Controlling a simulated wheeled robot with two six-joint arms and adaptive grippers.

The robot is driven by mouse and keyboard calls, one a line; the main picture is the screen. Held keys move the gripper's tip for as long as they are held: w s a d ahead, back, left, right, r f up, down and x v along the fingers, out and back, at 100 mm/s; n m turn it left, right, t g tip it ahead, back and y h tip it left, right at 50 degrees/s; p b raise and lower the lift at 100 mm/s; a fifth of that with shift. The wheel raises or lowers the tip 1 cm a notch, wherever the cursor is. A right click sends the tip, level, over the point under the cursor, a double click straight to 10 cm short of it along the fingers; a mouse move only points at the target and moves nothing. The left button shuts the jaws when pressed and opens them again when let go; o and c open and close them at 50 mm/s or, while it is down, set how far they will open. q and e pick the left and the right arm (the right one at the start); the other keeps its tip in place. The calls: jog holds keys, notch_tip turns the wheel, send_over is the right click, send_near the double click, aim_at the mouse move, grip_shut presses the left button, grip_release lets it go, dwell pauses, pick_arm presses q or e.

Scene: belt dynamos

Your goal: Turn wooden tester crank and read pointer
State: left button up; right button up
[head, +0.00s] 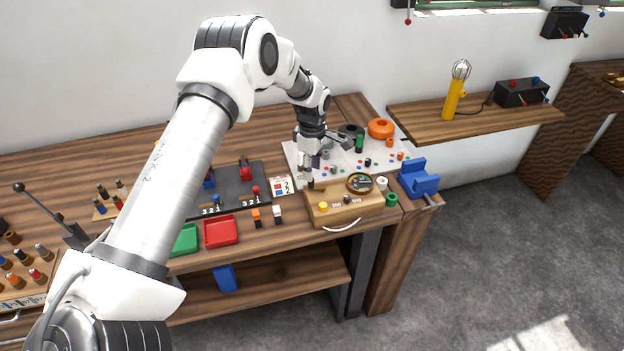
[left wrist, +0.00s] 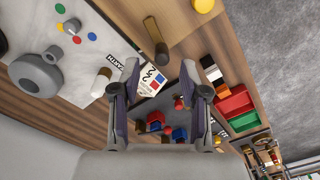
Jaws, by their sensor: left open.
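The wooden tester (head: 345,210) is a light wooden box near the right front of the bench, with a yellow knob, a round gauge (head: 360,183) and a white cord at its front. The gauge's pointer is too small to read. The crank handle (left wrist: 155,40), a dark brown cylinder, stands out from the tester in the left wrist view. My left gripper (head: 310,182) points down at the tester's left back corner. In the left wrist view its open fingers (left wrist: 160,66) are spread, with the handle just beyond the fingertips and roughly centred between them. My right gripper is not seen.
A light board (head: 294,156) with coloured dots lies behind the tester. A blue vise (head: 419,179) stands at its right. A red tray (head: 221,231), a green tray (head: 185,241) and small orange and white blocks are to the left. Open floor lies right of the bench.

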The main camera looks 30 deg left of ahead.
pick_arm(q)
jog(key=f, duration=0.2)
jog(key=f+p, duration=0.1)
jog(key=f, duration=0.1)
jog(key=shift+s+a+f, duration=0.1)
jog(key=shift+s+a, duration=0.1)
jog(key=shift+f, duration=0.3)
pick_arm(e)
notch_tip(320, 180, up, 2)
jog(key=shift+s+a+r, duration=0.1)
pick_arm(q)
jog(key=shift+w+d, duration=0.1)
jog(key=c, duration=0.3)
grip_shut()
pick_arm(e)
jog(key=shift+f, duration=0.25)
